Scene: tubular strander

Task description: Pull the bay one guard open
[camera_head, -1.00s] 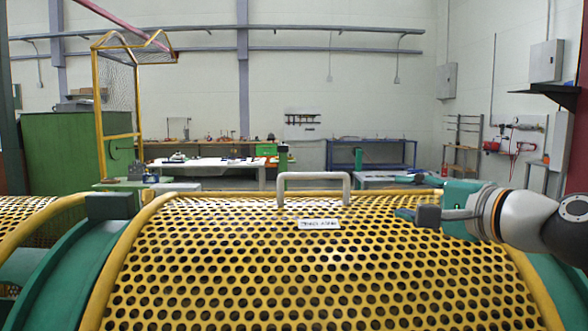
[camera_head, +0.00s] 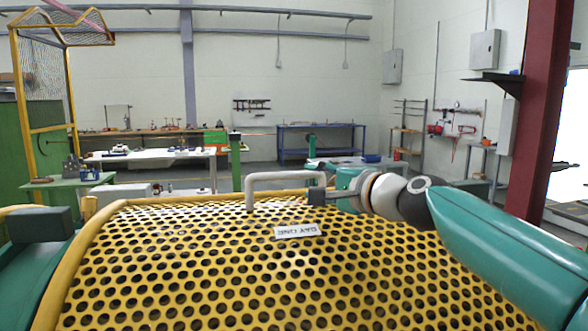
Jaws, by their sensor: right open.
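The bay one guard (camera_head: 200,262) is a yellow perforated curved cover that fills the lower middle of the head view. A small white plate (camera_head: 297,231) on it carries lettering that looks upside down and seems to read BAY ONE. A grey bar handle (camera_head: 275,177) stands on the guard's upper part. My right gripper (camera_head: 318,196) is open at the handle's right end. A dark finger overlaps the handle's right leg; I cannot tell whether it touches it, and the other finger is mostly hidden. My left gripper is out of view.
A green frame with a dark block (camera_head: 40,224) stands left of the guard. Behind are a green table (camera_head: 68,182), a white bench (camera_head: 150,154) and a blue bench (camera_head: 320,127). A dark red column (camera_head: 545,110) rises at right.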

